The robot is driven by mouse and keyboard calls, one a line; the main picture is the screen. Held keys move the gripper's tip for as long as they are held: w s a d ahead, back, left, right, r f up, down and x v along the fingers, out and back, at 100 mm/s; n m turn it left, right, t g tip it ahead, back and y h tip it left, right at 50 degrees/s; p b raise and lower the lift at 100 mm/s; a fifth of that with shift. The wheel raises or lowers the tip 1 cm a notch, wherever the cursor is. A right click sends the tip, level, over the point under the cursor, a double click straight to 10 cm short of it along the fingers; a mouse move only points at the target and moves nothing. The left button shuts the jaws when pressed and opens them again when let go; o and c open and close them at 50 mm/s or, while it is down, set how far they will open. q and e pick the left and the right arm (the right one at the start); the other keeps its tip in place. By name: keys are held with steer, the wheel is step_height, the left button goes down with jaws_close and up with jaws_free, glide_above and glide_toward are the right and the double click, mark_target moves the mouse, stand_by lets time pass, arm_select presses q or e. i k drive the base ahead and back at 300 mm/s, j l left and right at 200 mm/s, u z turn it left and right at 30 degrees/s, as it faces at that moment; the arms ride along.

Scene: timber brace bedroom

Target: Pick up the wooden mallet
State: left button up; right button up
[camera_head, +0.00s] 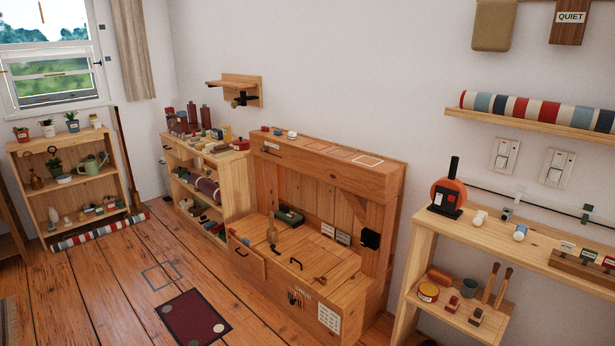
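I cannot pick out the wooden mallet for certain. A small upright brown wooden piece (272,230) stands on the low wooden bench (318,262), and its shape is too small to tell. Two brown wooden handles (497,284) stick up at the right end of the lower shelf of the right-hand unit (460,312); what they belong to is unclear. Neither of my grippers is in view.
A green case (289,216) lies on the bench. Shelf units stand at the left (42,185) and middle (233,185), holding many small items. A dark mat (193,317) lies on the plank floor (110,290), which is mostly clear at left and front.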

mark_target(272, 233)
steer(key=i+u, duration=0.35)
steer(key=i, duration=0.15)
steer(key=i+l+u, duration=0.2)
steer(key=i+u, duration=0.15)
steer(key=i, duration=0.15)
steer(key=i+j+z, duration=0.1)
steer(key=i, duration=0.35)
steer(key=i+j+z, duration=0.1)
steer(key=i, duration=0.4)
